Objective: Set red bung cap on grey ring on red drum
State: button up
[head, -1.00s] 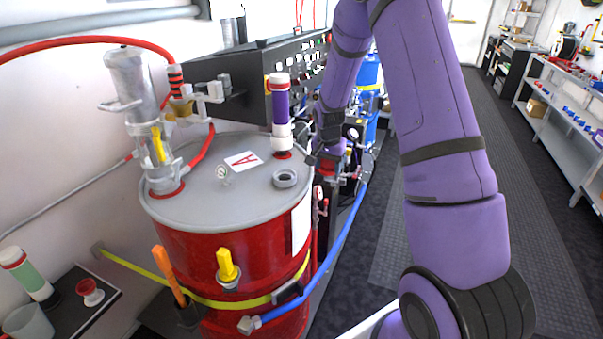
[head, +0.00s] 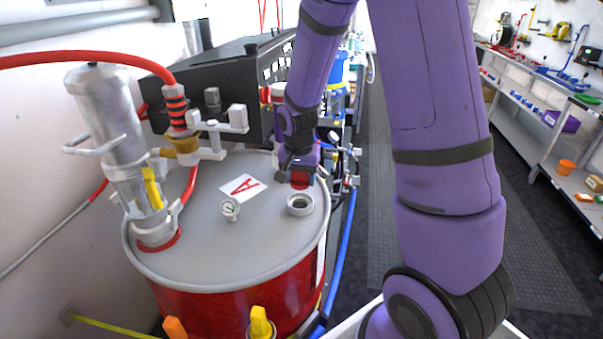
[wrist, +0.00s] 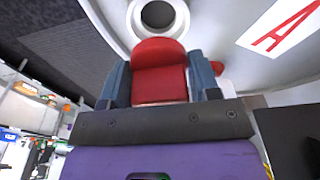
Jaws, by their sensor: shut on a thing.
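The red bung cap (wrist: 160,72) is held between the two fingers of my gripper (wrist: 161,85), which is shut on it. In the head view the cap (head: 299,180) shows below my gripper (head: 298,168), just behind the grey ring. The grey ring (head: 300,205) is open and empty on the grey lid of the red drum (head: 240,290). In the wrist view the ring (wrist: 158,14) lies just beyond the cap, partly cut by the top edge. The cap is apart from the ring's opening; its height above the lid is hard to tell.
A gauge (head: 229,208) and a white label with a red A (head: 243,187) are on the lid left of the ring. A clear-and-grey pump cylinder (head: 110,130) with a red hose stands at the lid's left.

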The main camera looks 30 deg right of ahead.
aim_at(300, 180)
jog(key=shift+f, duration=2.75)
dwell(2.1)
jog(key=shift+r, duration=0.8)
jog(key=shift+f, duration=0.8)
dwell(0.9)
jog(key=o, duration=0.7)
jog(key=shift+c, duration=0.2)
